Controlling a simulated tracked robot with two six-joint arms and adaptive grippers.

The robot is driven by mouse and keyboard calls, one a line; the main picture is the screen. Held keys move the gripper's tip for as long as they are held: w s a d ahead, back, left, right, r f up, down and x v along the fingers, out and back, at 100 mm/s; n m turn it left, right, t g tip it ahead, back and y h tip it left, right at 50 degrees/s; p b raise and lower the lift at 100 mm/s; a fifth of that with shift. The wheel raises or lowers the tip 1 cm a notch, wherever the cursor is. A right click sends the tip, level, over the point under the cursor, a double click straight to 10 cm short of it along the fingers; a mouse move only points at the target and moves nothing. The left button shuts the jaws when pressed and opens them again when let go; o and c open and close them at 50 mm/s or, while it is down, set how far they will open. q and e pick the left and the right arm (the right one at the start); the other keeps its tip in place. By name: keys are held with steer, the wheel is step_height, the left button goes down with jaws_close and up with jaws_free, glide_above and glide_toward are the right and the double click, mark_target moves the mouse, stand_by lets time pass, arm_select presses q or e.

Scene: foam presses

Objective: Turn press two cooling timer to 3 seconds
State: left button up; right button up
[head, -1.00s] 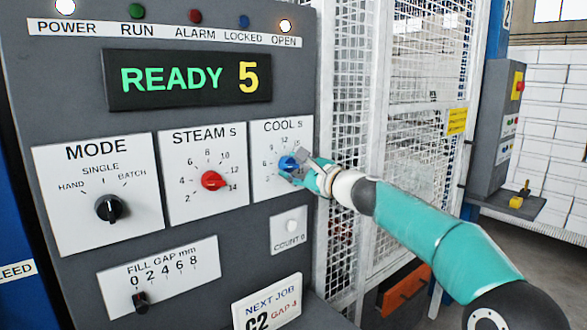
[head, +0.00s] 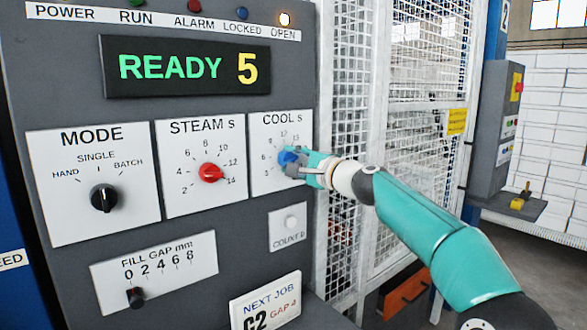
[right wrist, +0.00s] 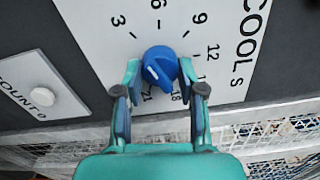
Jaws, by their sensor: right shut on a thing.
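The blue COOL s knob (head: 287,157) sits on a white dial plate (head: 264,178) at the right of the grey panel. My right gripper (head: 296,160) is at this knob, its fingers on either side of it. In the right wrist view the gripper (right wrist: 162,80) is shut on the blue knob (right wrist: 161,62). A white mark on the knob lies on its lower-left side there. The 3 is above left of the knob in that view, and 21 and 18 are below it, partly hidden. My left gripper is not in view.
The display (head: 187,68) reads READY 5. The red STEAM s knob (head: 210,173) and black MODE knob (head: 104,198) are to the left. A white COUNT 0 button (head: 291,222) is below. A white mesh guard (head: 350,110) stands right of the panel.

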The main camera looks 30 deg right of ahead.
steer(key=shift+w+a+f+n+b, duration=0.15)
steer(key=shift+f+n+b, duration=0.2)
steer(key=shift+n, duration=0.55)
steer(key=o, duration=0.9)
steer(key=shift+o, duration=1.3)
steer(key=shift+r, duration=0.15)
steer(key=shift+s+r, duration=0.1)
steer(key=shift+s, duration=0.1)
steer(key=shift+s, duration=0.45)
steer(key=s+d, duration=0.1)
steer(key=s, duration=0.9)
steer(key=shift+s, duration=0.4)
